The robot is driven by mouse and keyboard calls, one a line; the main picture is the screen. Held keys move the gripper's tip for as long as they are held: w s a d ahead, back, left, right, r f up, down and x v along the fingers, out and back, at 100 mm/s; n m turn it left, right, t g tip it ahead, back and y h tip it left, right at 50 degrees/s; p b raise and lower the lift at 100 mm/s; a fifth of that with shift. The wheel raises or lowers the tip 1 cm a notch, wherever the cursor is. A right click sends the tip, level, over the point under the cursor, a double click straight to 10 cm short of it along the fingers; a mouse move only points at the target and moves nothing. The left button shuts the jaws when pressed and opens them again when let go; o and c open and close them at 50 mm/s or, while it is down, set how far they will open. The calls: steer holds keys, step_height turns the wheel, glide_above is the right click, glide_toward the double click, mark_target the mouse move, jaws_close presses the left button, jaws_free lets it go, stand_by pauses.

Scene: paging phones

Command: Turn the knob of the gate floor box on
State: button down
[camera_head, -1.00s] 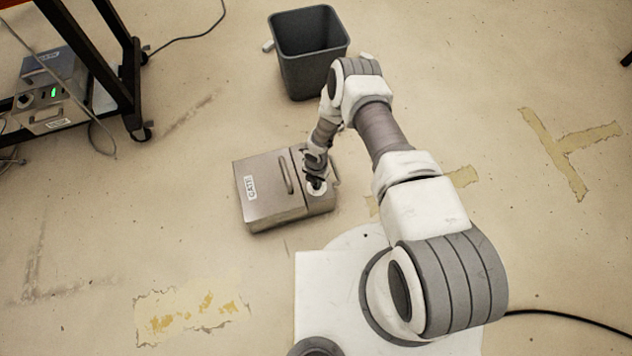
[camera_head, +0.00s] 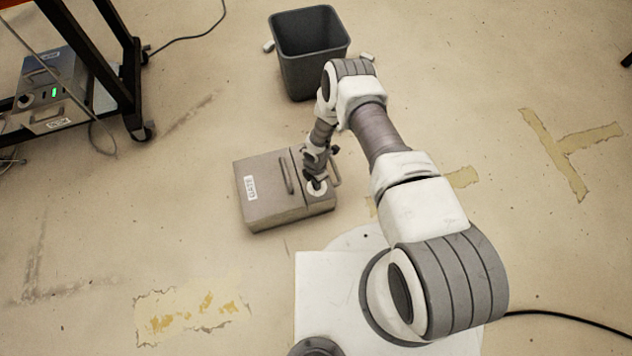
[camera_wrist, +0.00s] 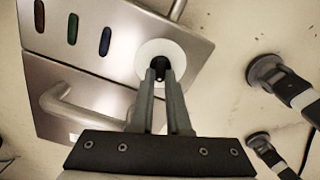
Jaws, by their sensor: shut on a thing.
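The gate floor box (camera_head: 268,205) is a grey metal box on the floor with a "GATE" label (camera_head: 251,188) on its lid. Its knob (camera_wrist: 159,68) is dark and sits in a white round plate (camera_wrist: 152,52) in the wrist view. My gripper (camera_wrist: 161,72) is shut on the knob from above, and its fingers hide part of it. In the head view my gripper (camera_head: 315,182) is over the box's right part. Blue, green and red oval lamps (camera_wrist: 72,28) in a row on the box look unlit in the wrist view.
A dark grey bin (camera_head: 309,60) stands behind the box. A black-framed rack (camera_head: 120,70) with another box (camera_head: 50,95) showing a green light is at the upper left. A black cable (camera_head: 570,318) lies at the lower right. The floor left of the gate box is clear.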

steer(key=m, duration=0.6)
steer(key=shift+w+m, duration=0.15)
steer(key=shift+m, duration=0.15)
steer(key=m, duration=0.6)
steer(key=shift+w, duration=0.15)
steer(key=c, duration=0.9)
jaws_free()
step_height(320, 180, up, 18)
steer(key=p, duration=0.6)
steer(key=shift+f+p, duration=0.25)
steer(key=shift+p, duration=0.15)
